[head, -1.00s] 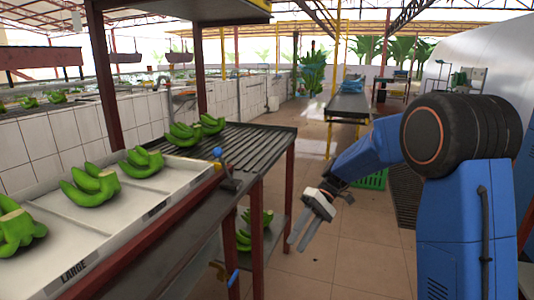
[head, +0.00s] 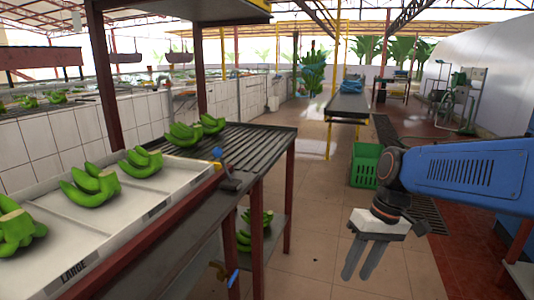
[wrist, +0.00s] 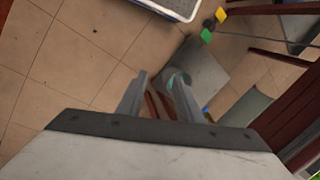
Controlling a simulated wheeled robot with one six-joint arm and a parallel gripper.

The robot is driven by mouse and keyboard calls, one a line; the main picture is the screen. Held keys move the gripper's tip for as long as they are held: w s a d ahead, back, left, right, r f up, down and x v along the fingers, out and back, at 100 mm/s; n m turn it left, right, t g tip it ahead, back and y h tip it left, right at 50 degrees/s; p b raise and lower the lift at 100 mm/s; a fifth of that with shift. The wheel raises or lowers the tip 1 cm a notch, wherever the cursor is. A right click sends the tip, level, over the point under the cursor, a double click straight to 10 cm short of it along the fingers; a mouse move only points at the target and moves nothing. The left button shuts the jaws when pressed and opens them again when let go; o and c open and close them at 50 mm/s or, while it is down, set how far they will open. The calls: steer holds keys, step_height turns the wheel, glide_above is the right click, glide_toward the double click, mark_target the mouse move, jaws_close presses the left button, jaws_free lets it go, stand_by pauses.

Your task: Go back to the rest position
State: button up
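My gripper (head: 357,278) hangs over the tiled floor at the right of the head view, its fingers pointing down. Its two fingers are apart with nothing held between them. The wrist view also shows the gripper (wrist: 161,75) with a gap between the fingers. My blue arm reaches in from the right edge. Several green banana hands lie to the left, well apart from the gripper. Some are on the white tray marked LARGE (head: 120,218), such as one banana hand (head: 90,186). Others, such as another banana hand (head: 182,135), are on the slatted rack (head: 245,150).
A green crate (head: 365,165) stands on the floor behind my gripper. The rack's red legs (head: 289,200) and a lower shelf with bananas (head: 255,222) are to its left. A long table (head: 348,105) stands farther back. Open tiled floor (head: 320,190) lies between.

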steer(key=s+d+f+m+t+h, duration=0.1)
steer(key=s+d+t, duration=0.4)
steer(key=s, duration=0.5)
steer(key=shift+s+d+f+m+t+h, duration=0.25)
steer(key=shift+d+m+h, duration=0.65)
steer(key=shift+d, duration=0.45)
steer(key=shift+w, duration=0.1)
